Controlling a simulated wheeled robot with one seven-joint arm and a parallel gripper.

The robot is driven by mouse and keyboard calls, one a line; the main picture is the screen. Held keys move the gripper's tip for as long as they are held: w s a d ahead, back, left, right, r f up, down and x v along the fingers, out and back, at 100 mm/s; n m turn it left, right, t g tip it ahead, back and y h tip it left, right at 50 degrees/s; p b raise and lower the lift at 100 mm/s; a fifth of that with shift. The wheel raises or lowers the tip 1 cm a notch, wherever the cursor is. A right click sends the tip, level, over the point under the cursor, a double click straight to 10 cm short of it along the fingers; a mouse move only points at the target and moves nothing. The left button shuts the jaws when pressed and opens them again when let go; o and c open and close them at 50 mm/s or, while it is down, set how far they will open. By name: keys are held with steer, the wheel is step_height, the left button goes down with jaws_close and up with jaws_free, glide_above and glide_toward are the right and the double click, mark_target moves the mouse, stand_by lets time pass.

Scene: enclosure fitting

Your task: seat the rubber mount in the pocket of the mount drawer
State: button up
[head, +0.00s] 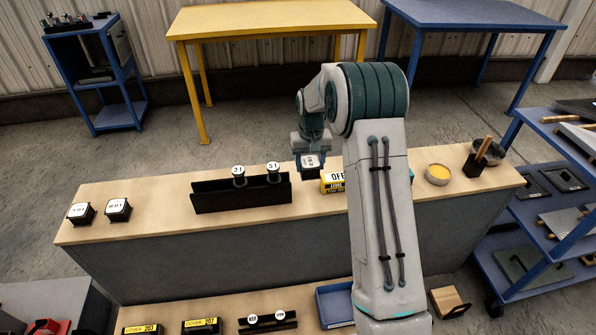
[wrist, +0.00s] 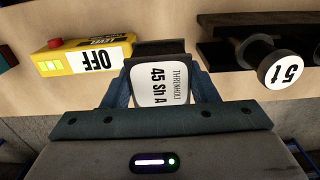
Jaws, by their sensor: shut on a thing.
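My gripper (head: 311,157) is above the bench, right of the black rack. In the wrist view, its two blue fingers (wrist: 161,78) are shut on a black rubber mount (wrist: 158,47). The mount's white label reads "45 Sh A"; the mount also shows in the head view (head: 312,168). I cannot tell whether it touches the bench. Two similar black blocks with white labels, one farther left (head: 81,213) and one beside it (head: 118,208), stand at the bench's left end. I cannot make out the mount drawer or its pocket for certain.
A black rack (head: 215,199) holds two round-topped pieces. A yellow box marked "OFF" (head: 331,187) stands beside the gripper. A yellow-filled bowl (head: 438,174) is to the right. A blue tray (head: 326,309) sits below. The bench between the left blocks and rack is clear.

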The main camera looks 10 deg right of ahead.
steer(key=w+a+f, duration=0.1)
steer(key=w, duration=0.1)
steer(key=w+a+f, duration=0.1)
steer(key=w, duration=0.1)
steer(key=w+a+f, duration=0.1)
steer(key=w+f, duration=0.1)
steer(key=shift+p, duration=0.4)
steer(key=shift+w+f, duration=0.1)
steer(key=shift+f, duration=1.95)
steer(key=shift+f, duration=0.2)
steer(key=o, duration=1.2)
steer(key=shift+r, duration=0.1)
